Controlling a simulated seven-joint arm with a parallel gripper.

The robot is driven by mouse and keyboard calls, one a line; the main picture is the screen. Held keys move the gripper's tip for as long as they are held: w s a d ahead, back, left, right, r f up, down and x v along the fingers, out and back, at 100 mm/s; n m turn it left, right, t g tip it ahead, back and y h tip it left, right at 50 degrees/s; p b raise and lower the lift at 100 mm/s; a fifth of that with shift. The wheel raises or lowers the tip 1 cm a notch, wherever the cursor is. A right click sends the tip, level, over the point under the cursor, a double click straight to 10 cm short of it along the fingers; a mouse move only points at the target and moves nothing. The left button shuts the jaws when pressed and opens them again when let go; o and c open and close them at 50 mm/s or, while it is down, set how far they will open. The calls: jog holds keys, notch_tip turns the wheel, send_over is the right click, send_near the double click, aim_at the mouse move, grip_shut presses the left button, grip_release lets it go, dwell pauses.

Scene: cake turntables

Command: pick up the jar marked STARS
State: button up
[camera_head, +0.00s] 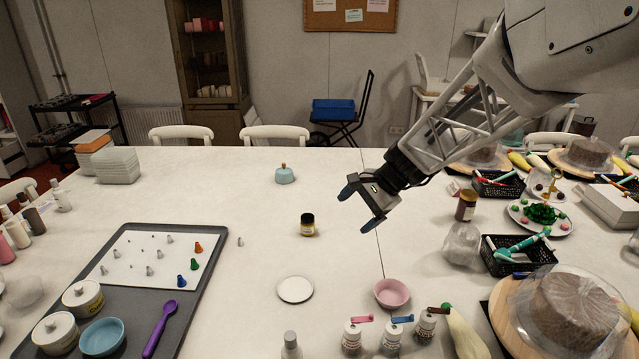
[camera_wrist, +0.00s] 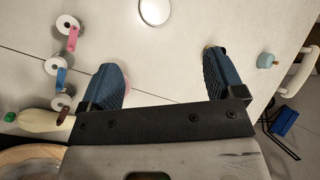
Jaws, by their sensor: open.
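A small dark jar (camera_head: 307,224) with a pale yellowish label stands upright near the middle of the table; I cannot read its lettering. A brown jar (camera_head: 466,205) with a label stands to the right, beside a black basket, and its lettering is also unreadable. My gripper (camera_head: 357,210) is open and empty, above the table to the right of the dark jar and apart from it. In the wrist view, my blue fingers (camera_wrist: 163,82) are spread wide. A small dark-and-yellowish top (camera_wrist: 212,48), probably the dark jar, shows partly hidden behind the right finger.
A white saucer (camera_head: 295,289), a pink bowl (camera_head: 391,293) and several tagged bottles (camera_head: 393,336) stand in front. A grey tray (camera_head: 205,285) lies left. A light-blue lidded pot (camera_head: 285,175) stands behind. Black baskets (camera_head: 510,268) and covered cakes crowd the right. Table around the dark jar is clear.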

jog(key=w+a+f+m+y, duration=0.25)
jog(key=w+f, duration=0.25)
jog(key=w, duration=0.4)
jog(key=w+a+f+m+y, duration=0.1)
jog(key=w+a+f+m, duration=0.1)
jog(key=w+f+m, duration=0.35)
jog(key=m+t+y, duration=0.2)
jog(key=m+t, duration=0.2)
jog(key=m, duration=0.1)
send_near(314, 222)
jog(key=x, duration=0.5)
jog(key=shift+w+a+f, duration=0.1)
jog(key=shift+w+a, duration=0.05)
jog(key=shift+x, duration=1.25)
jog(key=shift+a, duration=0.1)
jog(key=shift+f+x, duration=0.1)
jog(key=shift+x, duration=1.15)
jog(key=shift+f+x, duration=0.15)
jog(key=shift+x, duration=1.1)
jog(key=c, duration=1.1)
